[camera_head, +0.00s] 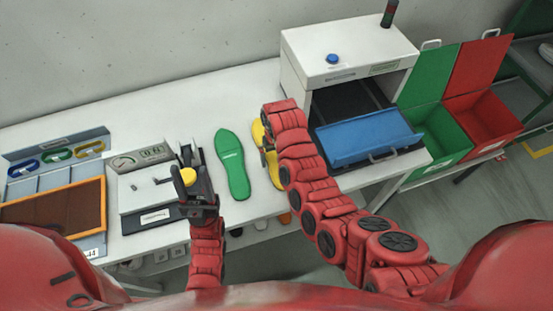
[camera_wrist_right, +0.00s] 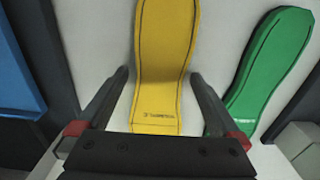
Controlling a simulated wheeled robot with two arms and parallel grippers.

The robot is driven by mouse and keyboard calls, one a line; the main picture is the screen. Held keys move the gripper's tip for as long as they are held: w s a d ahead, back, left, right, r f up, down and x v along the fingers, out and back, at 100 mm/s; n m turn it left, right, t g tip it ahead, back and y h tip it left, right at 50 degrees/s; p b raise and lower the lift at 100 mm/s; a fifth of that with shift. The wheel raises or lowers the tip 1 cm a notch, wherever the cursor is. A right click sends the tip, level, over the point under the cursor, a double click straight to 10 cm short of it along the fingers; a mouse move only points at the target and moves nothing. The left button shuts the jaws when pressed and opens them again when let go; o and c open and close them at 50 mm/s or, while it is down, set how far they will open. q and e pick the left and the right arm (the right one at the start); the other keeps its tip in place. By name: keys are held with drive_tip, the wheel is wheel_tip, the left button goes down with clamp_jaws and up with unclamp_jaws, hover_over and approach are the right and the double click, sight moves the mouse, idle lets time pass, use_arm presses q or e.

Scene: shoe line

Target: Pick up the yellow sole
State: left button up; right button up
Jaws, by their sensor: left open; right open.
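The yellow sole (camera_head: 257,132) lies on the white table, largely hidden by my right arm in the head view. In the right wrist view the yellow sole (camera_wrist_right: 167,60) runs lengthwise between the two fingers, its lower end partly hidden by the gripper body. My right gripper (camera_wrist_right: 160,75) is open above the sole, one finger on each side, with gaps to both edges. In the head view my right gripper (camera_head: 266,146) is mostly hidden behind its wrist. My left gripper (camera_head: 193,160) is open beside the yellow round knob of the measuring device.
A green sole (camera_head: 232,165) lies left of the yellow one. The white machine (camera_head: 345,52) with a blue flap (camera_head: 368,137) stands right. Green (camera_head: 445,135) and red (camera_head: 482,115) bins stand further right. A gauge device (camera_head: 140,158) and an orange-framed tray (camera_head: 103,205) are left.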

drive_tip(key=shift+f, duration=0.4)
drive_tip(key=c, duration=1.4)
drive_tip(key=shift+r, duration=0.1)
